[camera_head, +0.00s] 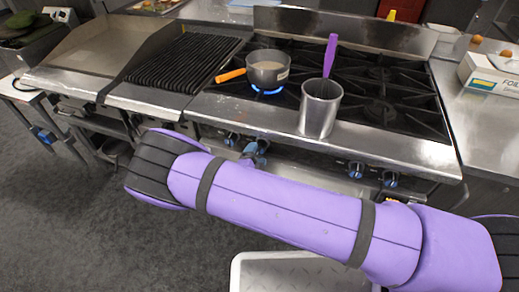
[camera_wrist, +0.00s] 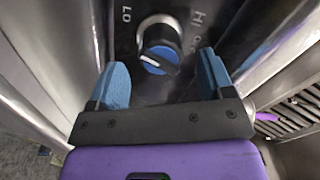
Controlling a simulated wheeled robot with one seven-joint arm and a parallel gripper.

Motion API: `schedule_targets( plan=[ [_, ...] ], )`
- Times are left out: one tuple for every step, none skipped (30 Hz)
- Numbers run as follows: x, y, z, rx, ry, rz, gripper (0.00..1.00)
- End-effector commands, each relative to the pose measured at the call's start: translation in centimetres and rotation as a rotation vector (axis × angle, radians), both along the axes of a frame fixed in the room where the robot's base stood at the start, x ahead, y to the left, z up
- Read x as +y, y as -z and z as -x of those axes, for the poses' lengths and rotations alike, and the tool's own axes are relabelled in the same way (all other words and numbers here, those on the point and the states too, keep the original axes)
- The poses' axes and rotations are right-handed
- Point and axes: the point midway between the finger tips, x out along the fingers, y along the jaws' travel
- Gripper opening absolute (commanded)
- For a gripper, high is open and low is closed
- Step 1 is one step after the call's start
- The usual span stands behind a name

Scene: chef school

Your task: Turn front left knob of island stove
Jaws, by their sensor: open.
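The island stove (camera_head: 405,153) has several black knobs with blue faces along its front panel. In the wrist view one knob (camera_wrist: 158,42) is close up, with its pointer slanting and the marks LO and HI on either side. My gripper (camera_wrist: 162,65) is open, its blue fingers to the left and right of this knob with gaps on both sides. In the head view my gripper (camera_head: 256,153) is at the stove front by the left knobs, partly hidden by my arm. A knob (camera_head: 232,138) shows just left of it. Further knobs (camera_head: 356,170) are to the right.
A blue flame burns under a saucepan (camera_head: 268,68) with an orange handle. A metal pot (camera_head: 320,110) with a purple handle stands at the stove's front edge. A grill (camera_head: 185,62) is to the left and a foil box (camera_head: 490,75) to the right.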

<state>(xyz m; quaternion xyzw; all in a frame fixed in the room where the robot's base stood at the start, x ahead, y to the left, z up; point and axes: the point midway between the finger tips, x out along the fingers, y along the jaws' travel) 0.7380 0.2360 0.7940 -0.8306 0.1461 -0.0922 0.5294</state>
Motion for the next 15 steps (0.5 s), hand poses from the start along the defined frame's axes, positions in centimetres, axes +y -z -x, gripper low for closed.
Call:
schedule_targets(
  plan=[
    [0.4, 0.0, 1.0, 0.001, -0.001, 0.001, 0.74],
    [0.6, 0.0, 1.6, 0.0, -0.001, 0.001, 0.74],
    [0.8, 0.0, 2.2, 0.001, -0.002, 0.001, 0.74],
    [1.0, 0.0, 2.8, 0.002, -0.001, 0.0, 0.74],
    [1.2, 0.0, 3.2, 0.002, 0.0, 0.0, 0.74],
    [1.4, 0.0, 3.9, 0.001, -0.001, 0.001, 0.74],
    [1.5, 0.0, 4.3, 0.0, -0.001, 0.002, 0.74],
    [1.6, 0.0, 4.6, 0.001, -0.001, 0.001, 0.74],
    [1.8, 0.0, 5.0, 0.001, -0.001, 0.001, 0.74],
    [1.9, 0.0, 5.3, 0.001, 0.0, 0.001, 0.74],
    [2.0, 0.0, 5.6, 0.001, 0.0, 0.001, 0.74],
    [2.1, 0.0, 5.9, 0.001, 0.0, 0.001, 0.74],
    [2.2, 0.0, 6.0, 0.001, 0.0, 0.001, 0.74],
    [2.2, 0.0, 6.2, 0.001, 0.0, 0.001, 0.74],
    [2.2, 0.0, 6.3, 0.0, 0.0, 0.001, 0.74]
  ],
)
